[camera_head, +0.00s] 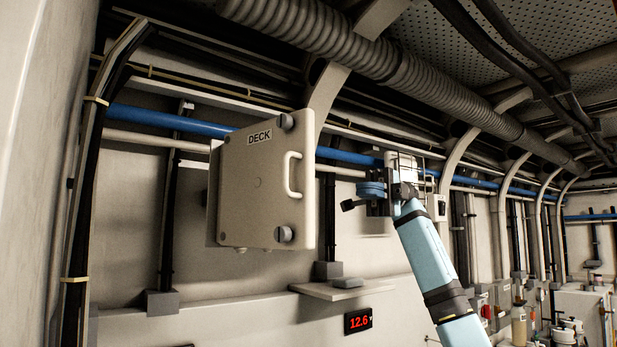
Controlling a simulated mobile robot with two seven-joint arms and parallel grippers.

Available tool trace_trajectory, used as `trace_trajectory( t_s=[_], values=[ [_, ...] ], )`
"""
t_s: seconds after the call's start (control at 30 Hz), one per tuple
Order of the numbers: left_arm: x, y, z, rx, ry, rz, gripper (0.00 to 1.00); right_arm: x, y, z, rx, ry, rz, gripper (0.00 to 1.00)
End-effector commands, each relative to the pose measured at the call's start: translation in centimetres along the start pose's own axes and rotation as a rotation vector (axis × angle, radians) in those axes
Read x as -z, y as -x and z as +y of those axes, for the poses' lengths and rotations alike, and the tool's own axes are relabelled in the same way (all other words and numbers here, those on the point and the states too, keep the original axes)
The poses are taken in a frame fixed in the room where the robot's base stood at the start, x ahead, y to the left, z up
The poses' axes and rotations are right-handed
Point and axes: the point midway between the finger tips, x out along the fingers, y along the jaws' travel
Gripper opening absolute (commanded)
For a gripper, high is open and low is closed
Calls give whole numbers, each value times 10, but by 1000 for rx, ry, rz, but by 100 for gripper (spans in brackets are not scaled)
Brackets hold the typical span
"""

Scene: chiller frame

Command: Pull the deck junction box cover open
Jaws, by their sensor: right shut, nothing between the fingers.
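The deck junction box cover (245,190) is a beige panel with a "DECK" label, left of centre in the head view. Its right edge looks nearer to me than its left edge, so it appears angled out from the wall. A pale bar handle (293,175) runs upright near its right edge, with round grey knobs at the right corners. A strip of the box body (213,192) shows behind its left edge; the inside is hidden. My right gripper (352,204) is shut and empty, right of the cover and apart from the handle. My left gripper is not in view.
A blue pipe (172,120) runs along the wall behind the cover. A thick ribbed duct (365,50) passes overhead. Below are a small ledge (325,292) and a red "12.6" display (358,320). A pale wall box (402,162) is behind my right gripper.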

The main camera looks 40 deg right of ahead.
Motion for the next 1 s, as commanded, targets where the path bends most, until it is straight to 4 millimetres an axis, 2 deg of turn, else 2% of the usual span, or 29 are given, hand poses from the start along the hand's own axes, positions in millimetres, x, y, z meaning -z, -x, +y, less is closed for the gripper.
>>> trace_trajectory(
  t_s=[0.17,0.5,0.7,0.83,1.0],
  values=[
    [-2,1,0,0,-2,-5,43,2,-13,-3,15,-4,8,0],
    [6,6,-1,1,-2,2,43,2,-84,-2,14,-2,9,0],
    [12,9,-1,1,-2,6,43,3,-119,-2,12,-2,8,0],
    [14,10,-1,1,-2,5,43,2,-132,-3,12,-2,7,0],
    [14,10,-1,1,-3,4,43,3,-139,-3,11,-3,5,0]
  ],
)
